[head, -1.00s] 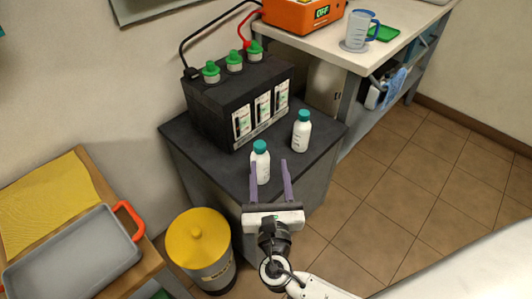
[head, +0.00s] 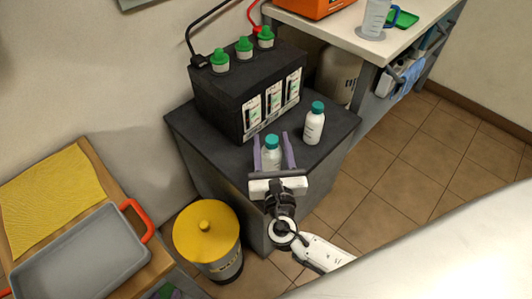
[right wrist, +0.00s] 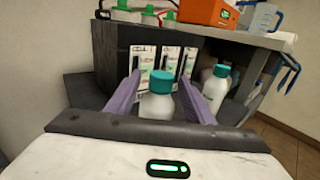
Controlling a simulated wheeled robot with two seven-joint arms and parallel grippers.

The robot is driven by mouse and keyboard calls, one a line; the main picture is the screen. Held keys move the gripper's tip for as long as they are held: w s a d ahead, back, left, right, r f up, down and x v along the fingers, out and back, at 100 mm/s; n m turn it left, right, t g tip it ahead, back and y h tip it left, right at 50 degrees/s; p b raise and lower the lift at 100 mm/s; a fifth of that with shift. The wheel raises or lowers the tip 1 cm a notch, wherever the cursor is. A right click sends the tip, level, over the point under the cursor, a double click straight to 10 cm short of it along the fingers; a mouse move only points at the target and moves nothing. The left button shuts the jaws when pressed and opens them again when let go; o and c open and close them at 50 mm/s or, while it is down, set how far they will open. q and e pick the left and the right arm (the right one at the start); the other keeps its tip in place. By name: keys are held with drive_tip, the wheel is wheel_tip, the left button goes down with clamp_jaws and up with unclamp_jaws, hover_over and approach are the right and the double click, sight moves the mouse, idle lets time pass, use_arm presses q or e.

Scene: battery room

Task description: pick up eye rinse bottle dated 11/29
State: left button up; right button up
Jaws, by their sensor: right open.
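Two white bottles with teal caps stand upright on the dark cabinet (head: 335,150). The nearer bottle (head: 272,157) is between the two purple fingers of my right gripper (head: 274,150), which is open with gaps at its sides. This bottle (right wrist: 157,100) is also centred between the fingers in the right wrist view. The other bottle (head: 314,127) stands to the right, clear of the fingers; it also shows in the right wrist view (right wrist: 217,85). No date is readable on either bottle.
A black battery (head: 235,100) with green caps stands behind the bottles. A yellow-lidded bin (head: 207,230) is on the floor at the left. A grey tray (head: 75,262) lies on a wooden table. A workbench (head: 400,45) stands at the back right.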

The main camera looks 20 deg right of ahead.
drive_tip(key=shift+w+d, duration=0.1)
drive_tip(key=shift+w, duration=0.1)
drive_tip(key=shift+s, duration=0.15)
drive_tip(key=shift+c, duration=0.6)
clamp_jaws()
drive_tip(key=shift+r, duration=0.1)
